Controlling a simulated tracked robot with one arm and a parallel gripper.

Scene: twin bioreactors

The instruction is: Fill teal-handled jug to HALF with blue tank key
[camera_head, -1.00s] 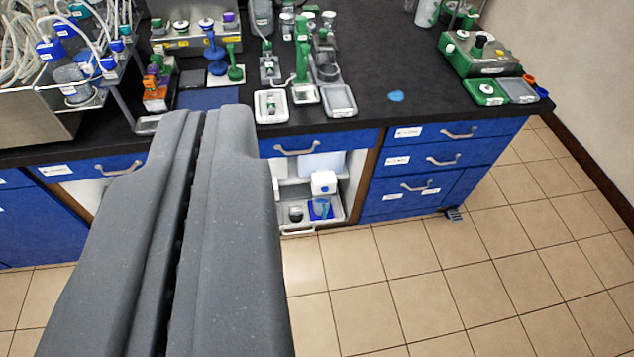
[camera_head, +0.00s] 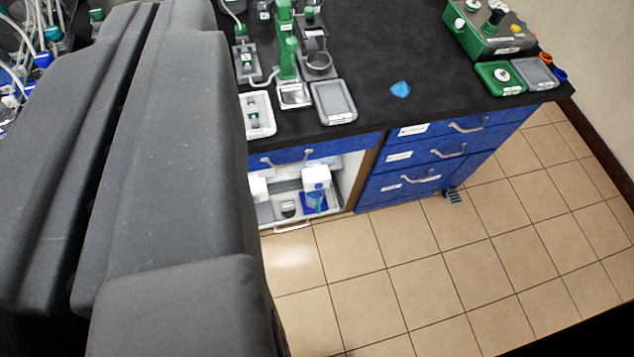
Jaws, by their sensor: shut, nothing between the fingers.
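My gripper (camera_head: 155,12) fills the left side of the view. Its two grey fingers lie together, with nothing seen between them. A small clear vessel with blue-teal colour (camera_head: 314,200) stands on a blue patch in the open cupboard below the bench, to the right of my gripper. It may be the teal-handled jug, but its handle is too small to make out. I cannot pick out the blue tank key. The left bench area, where blue and green upright pieces stood earlier, is mostly hidden behind my gripper.
The black bench (camera_head: 370,45) carries a green stand (camera_head: 287,45), a grey tray (camera_head: 334,102), a white tray (camera_head: 257,114), a flat blue patch (camera_head: 400,89) and a green-grey control box (camera_head: 490,28). Blue drawers (camera_head: 410,175) flank the cupboard. The tiled floor (camera_head: 430,270) is clear.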

